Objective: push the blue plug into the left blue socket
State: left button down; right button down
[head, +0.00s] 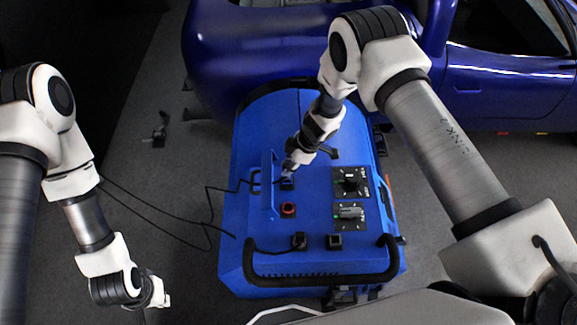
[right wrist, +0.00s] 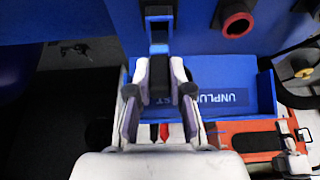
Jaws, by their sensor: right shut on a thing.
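The black-bodied blue plug (right wrist: 159,76) is held between the two fingers of my right gripper (right wrist: 160,95) in the right wrist view. I cannot tell how deep the plug sits. In the head view my right gripper (head: 289,169) is at the upper left socket (head: 287,184) on the blue machine (head: 310,120), and it mostly hides the plug. My left gripper (head: 152,292) hangs over the floor, away from the machine; its fingers are too unclear to judge.
A red socket (head: 288,210) lies just below the left socket. Another black socket (head: 335,241), a knob panel (head: 350,182) and a black handlebar (head: 320,279) are on the machine. Black cables (head: 208,210) cross the floor at left. A purple car (head: 260,50) stands behind.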

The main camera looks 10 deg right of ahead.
jog(key=shift+f, duration=0.15)
dwell(0.4)
jog(key=shift+f+b, duration=1.25)
jog(key=c, duration=1)
grip_release()
jog(key=v, duration=1.2)
